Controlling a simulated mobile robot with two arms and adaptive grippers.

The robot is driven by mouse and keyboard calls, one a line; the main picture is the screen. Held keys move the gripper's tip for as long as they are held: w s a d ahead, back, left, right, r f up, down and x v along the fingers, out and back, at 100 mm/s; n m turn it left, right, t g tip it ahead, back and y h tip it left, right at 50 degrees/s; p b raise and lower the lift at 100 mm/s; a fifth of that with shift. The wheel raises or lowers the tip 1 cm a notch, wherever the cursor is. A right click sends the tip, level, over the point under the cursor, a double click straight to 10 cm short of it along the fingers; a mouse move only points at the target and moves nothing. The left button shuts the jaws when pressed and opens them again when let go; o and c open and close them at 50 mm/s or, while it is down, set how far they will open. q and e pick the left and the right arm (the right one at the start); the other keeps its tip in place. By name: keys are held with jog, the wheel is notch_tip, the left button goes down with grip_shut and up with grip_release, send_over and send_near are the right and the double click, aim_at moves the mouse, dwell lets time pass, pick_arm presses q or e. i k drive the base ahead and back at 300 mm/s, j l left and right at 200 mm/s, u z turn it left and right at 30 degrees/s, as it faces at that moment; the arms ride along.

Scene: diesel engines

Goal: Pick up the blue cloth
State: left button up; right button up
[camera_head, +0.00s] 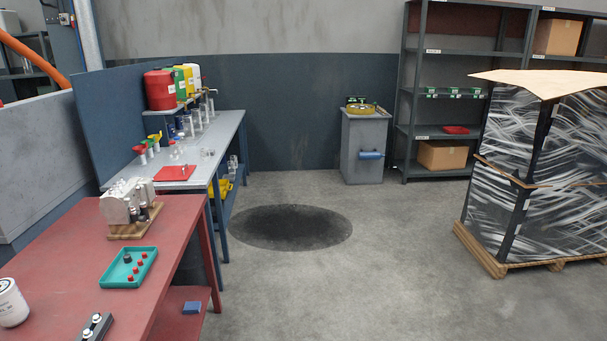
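A small folded blue piece that looks like the blue cloth (193,308) lies on the lower shelf of the red table, near its right end. It is small in the picture, so its material is hard to tell. Another blue item, like a roll (371,155), is on the front of the grey cabinet at the back. Neither of my grippers is in view.
The red table (60,255) holds a teal tray (112,268), an engine part on a wooden board, and a white filter (11,302). A grey bench (219,135) stands behind. A wrapped pallet (545,170) is at right. The floor (350,285) between has a dark stain (290,227) and is clear.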

aim_at(193, 307)
jog(key=i+u, duration=0.1)
jog(key=i, duration=0.5)
jog(key=i+l+u, duration=0.1)
jog(key=i, duration=0.55)
jog(key=i+l+u, duration=0.1)
jog(key=i, duration=0.5)
jog(key=i+u, duration=0.85)
jog(key=i+l+u, duration=0.15)
jog(key=i+u, duration=0.15)
jog(key=u, duration=0.15)
jog(key=i+u, duration=0.55)
jog(key=i, duration=0.15)
